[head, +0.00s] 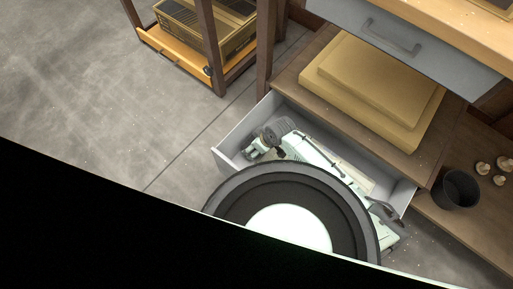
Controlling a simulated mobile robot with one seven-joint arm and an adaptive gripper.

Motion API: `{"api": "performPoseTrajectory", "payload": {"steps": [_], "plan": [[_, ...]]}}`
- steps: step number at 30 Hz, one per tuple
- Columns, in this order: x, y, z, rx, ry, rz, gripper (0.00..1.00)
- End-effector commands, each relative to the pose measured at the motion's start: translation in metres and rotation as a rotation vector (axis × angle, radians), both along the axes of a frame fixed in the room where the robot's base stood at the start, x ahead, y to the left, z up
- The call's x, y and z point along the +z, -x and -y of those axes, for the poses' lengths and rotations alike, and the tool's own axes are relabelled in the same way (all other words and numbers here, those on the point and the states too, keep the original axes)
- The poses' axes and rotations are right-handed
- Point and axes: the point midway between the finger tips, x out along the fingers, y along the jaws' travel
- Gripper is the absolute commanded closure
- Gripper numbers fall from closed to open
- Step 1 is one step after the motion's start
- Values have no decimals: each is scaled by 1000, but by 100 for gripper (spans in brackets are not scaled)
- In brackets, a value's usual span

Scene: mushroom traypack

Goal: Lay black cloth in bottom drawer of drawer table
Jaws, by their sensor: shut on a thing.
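The bottom drawer (235,128) of the drawer table is pulled out, with grey walls and a pale inside. My gripper (250,153) is at the drawer's left end, over or inside it; its height is hard to tell. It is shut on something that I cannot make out. I cannot pick out the black cloth in this view. My arm covers much of the drawer's middle and front.
The closed top drawer (350,18) has a grey front with a handle. Stacked tan boards (372,85) lie on the shelf (300,70) above the open drawer. A black cup (457,190) and mushrooms (500,168) stand at right. Floor (100,110) at left is clear.

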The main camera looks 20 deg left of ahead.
Motion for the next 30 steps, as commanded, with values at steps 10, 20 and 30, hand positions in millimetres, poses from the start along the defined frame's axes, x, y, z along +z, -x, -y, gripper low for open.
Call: {"api": "performPoseTrajectory", "payload": {"steps": [10,20,30], "plan": [[-30,0,0,1,0,0,50],[-32,0,0,0,0,0,20],[-32,0,0,0,0,0,7]]}}
